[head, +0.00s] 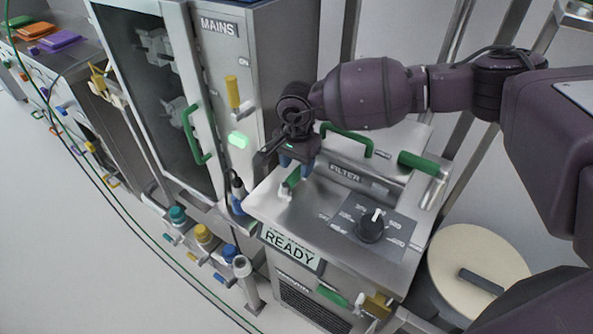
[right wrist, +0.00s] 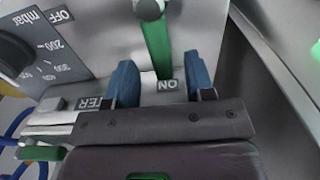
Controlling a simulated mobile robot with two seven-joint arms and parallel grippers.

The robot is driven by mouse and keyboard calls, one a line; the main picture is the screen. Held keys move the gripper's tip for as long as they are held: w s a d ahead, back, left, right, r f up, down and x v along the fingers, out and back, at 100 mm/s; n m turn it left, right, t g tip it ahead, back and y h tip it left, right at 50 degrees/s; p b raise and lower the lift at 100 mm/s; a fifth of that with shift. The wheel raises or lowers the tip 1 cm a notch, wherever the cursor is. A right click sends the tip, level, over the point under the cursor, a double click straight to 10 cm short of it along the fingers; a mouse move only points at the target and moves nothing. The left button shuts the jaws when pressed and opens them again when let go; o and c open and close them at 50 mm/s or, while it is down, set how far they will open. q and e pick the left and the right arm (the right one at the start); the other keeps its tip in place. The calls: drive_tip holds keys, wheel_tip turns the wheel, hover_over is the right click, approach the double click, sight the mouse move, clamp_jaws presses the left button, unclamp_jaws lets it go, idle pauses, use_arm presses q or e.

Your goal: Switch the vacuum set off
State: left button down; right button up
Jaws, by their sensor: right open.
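The vacuum set is a metal box (head: 262,205) with a lit READY sign (head: 290,249) on its front. On its top left is a green lever (head: 293,178) with a pale end. In the right wrist view the lever (right wrist: 157,42) stands between the blue fingertips, near an ON label (right wrist: 168,85). My right gripper (head: 296,170) is open over the lever, and its fingers (right wrist: 160,75) show a gap on both sides of it. A black dial (head: 370,227) with an mbar scale sits to the right. My left gripper is not in view.
The MAINS cabinet (head: 265,60) with a yellow lever (head: 232,92) and green lit button (head: 239,140) stands close at left. A green handle (head: 347,140) is behind my gripper. A round cream lid (head: 478,262) is at lower right. The floor at left is open, crossed by cables.

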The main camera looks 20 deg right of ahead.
drive_tip(key=shift+f, duration=1.4)
clamp_jaws()
